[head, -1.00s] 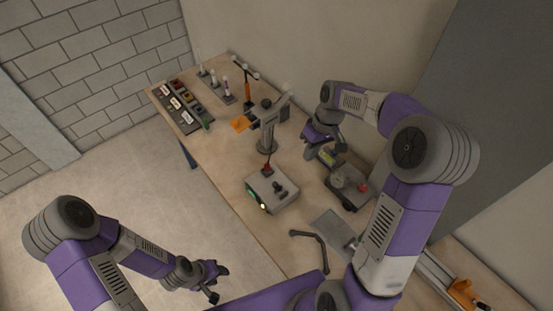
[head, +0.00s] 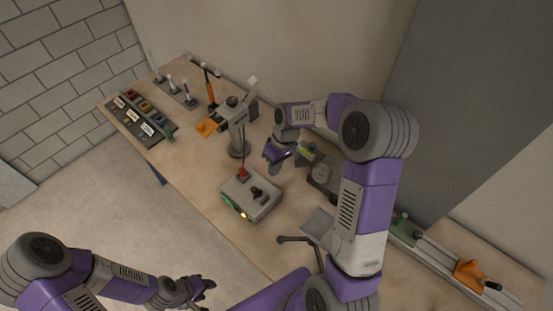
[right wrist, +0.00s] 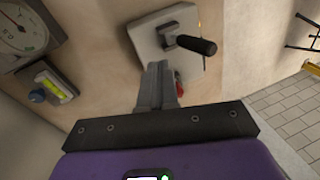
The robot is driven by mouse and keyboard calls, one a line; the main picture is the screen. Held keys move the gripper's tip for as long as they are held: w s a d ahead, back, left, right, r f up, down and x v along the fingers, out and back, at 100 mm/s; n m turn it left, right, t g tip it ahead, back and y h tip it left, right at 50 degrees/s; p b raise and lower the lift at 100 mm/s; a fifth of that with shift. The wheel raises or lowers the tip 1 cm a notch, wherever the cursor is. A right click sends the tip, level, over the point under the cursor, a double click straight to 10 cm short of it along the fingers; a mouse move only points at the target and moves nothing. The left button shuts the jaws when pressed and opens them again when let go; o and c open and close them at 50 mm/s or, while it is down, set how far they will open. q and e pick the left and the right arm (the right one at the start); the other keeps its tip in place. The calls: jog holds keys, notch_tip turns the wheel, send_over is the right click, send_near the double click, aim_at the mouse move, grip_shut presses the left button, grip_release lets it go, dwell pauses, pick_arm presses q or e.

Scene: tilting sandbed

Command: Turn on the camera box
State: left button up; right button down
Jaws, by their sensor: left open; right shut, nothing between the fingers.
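A grey box (head: 262,205) stands on the table in the head view, with a red knob (head: 243,173) and a black-handled lever (head: 258,192) on top. Green and pale-yellow spots show on its front side. I take it for the camera box; no label is readable. In the right wrist view the same box (right wrist: 147,42) lies beyond my fingers, its lever (right wrist: 195,44) sticking out to the right. The red part (right wrist: 179,84) is partly hidden by my fingers. My right gripper (head: 272,160) is shut and empty, above and behind the box. My left gripper (head: 205,294) is open, off the table's front edge.
A grey stand (head: 239,146) rises behind the box. A dial gauge (right wrist: 22,36) and a level vial (right wrist: 52,84) show near my right gripper. A bent dark bar (head: 300,240) lies in front. A labelled tray (head: 140,117) stands far left.

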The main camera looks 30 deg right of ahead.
aim_at(258, 193)
jog(key=a+f, duration=0.2)
jog(key=a, duration=0.1)
jog(key=a+f, duration=0.1)
jog(key=f, duration=0.1)
jog(key=shift+s+a, duration=0.25)
jog(key=shift+s, duration=0.05)
